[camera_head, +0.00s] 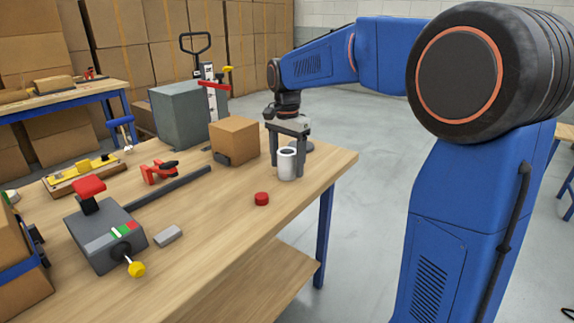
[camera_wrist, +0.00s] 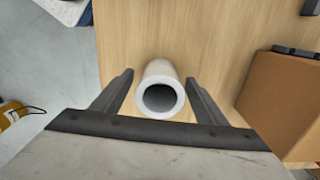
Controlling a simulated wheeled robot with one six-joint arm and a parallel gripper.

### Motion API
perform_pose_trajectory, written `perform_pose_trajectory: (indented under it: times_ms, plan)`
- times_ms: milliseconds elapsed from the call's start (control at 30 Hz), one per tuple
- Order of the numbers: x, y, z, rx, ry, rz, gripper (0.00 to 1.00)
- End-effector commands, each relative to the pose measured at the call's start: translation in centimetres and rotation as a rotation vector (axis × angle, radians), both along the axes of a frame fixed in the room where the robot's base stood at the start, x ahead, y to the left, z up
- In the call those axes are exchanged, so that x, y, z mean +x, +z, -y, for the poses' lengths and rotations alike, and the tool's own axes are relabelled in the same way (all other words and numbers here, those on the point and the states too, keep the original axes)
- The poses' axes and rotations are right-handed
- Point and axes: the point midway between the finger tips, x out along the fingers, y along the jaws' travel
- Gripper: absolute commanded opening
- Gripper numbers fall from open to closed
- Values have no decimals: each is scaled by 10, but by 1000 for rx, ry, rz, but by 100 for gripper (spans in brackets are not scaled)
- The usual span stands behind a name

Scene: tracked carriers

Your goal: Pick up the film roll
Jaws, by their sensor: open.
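The film roll (camera_head: 287,165) is a white upright cylinder with a hollow dark core, standing on the wooden table near its right edge. In the wrist view the film roll (camera_wrist: 160,88) is seen from above, its open end facing the camera. My gripper (camera_head: 288,150) points down over the roll. In the wrist view my gripper (camera_wrist: 158,92) is open, with one dark finger on each side of the roll. A gap shows between the roll and each finger. The fingers' height along the roll is hard to tell.
A cardboard box (camera_head: 234,140) stands close to the left of the roll; it also shows in the wrist view (camera_wrist: 275,100). A red cap-like piece (camera_head: 262,199) lies in front. A grey device (camera_head: 105,238) and a red clamp (camera_head: 159,171) lie farther left. The table's front right is clear.

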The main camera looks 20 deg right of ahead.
Motion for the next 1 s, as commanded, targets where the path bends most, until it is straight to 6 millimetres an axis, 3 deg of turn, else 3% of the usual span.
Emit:
perform_pose_trajectory:
  times_ms: [200, 400, 733, 1000]
  plan:
    - [0, 0, 0, 1, 0, 1, 64]
    - [0, 0, 0, 1, 0, 1, 20]
    - [0, 5, 0, 0, 0, 2, 20]
    - [1, 47, 0, 1, 0, 4, 20]
